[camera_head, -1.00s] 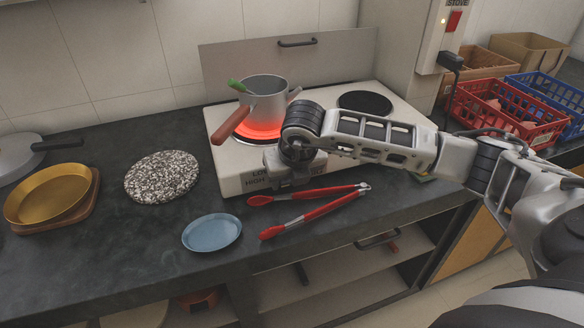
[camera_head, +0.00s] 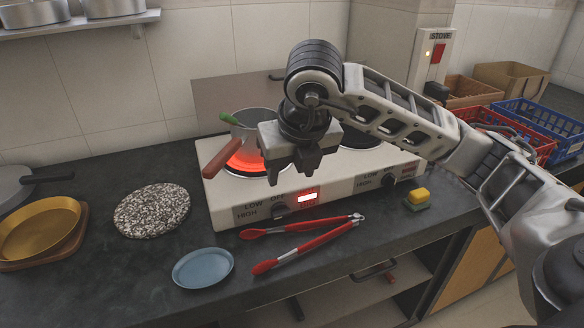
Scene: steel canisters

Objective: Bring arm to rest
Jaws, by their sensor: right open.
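My right arm comes in from the right, raised over the counter and stove. My right gripper (camera_head: 293,172) points down in front of the pot, above the stove's front edge. Its two fingers are apart with nothing seen between them. The white stove (camera_head: 235,198) has a left burner glowing red under a steel pot (camera_head: 262,120). The gripper hides part of the pot and burner. The right burner is dark and partly behind my arm. My left gripper is not in view.
Red tongs (camera_head: 300,243) and a blue plate (camera_head: 203,268) lie on the dark counter before the stove. A speckled round board (camera_head: 152,210) and gold pan (camera_head: 40,228) are at left. A yellow-green sponge (camera_head: 417,198) sits at right, with red and blue crates (camera_head: 540,122) behind.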

